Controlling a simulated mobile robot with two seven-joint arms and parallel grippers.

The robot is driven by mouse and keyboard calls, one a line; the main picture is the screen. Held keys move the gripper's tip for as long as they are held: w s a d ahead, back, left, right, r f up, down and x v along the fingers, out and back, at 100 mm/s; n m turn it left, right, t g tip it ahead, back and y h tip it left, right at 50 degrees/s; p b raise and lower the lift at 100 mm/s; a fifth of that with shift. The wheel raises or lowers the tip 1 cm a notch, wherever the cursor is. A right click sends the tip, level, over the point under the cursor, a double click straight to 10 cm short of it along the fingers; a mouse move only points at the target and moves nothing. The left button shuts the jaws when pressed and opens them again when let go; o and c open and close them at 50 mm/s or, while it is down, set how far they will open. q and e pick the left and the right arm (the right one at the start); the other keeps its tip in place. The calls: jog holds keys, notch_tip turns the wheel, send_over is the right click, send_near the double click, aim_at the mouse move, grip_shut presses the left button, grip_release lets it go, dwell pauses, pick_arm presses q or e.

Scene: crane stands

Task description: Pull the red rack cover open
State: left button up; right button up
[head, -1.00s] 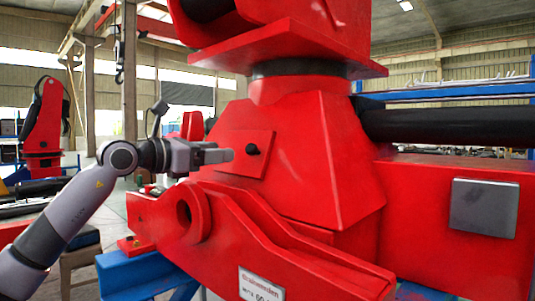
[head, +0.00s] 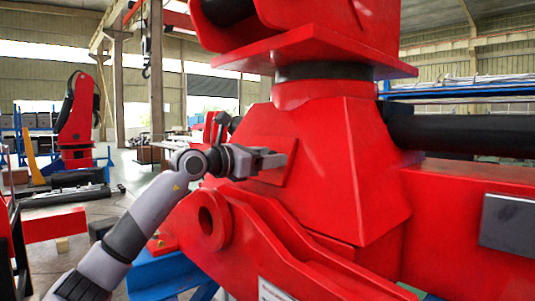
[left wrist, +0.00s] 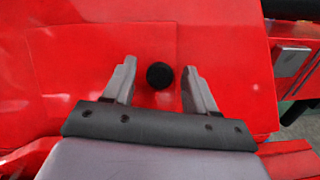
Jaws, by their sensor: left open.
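The red rack cover (head: 284,168) is a flat square plate on the sloped face of the big red crane base. In the head view my left gripper (head: 282,160) is in front of it and hides its knob. In the left wrist view the cover (left wrist: 160,40) fills the middle, and its round black knob (left wrist: 160,75) shows between the two fingers. The left gripper (left wrist: 160,88) is open, with a finger on each side of the knob and a gap on both sides. The cover appears flush with the base. My right gripper is not in view.
A red bracket with a round hole (head: 212,222) juts out below my left gripper. A black cylinder (head: 455,133) and a grey plate (head: 508,222) are at the right. Blue supports (head: 165,272) stand below.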

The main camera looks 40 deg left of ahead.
pick_arm(q)
grip_shut()
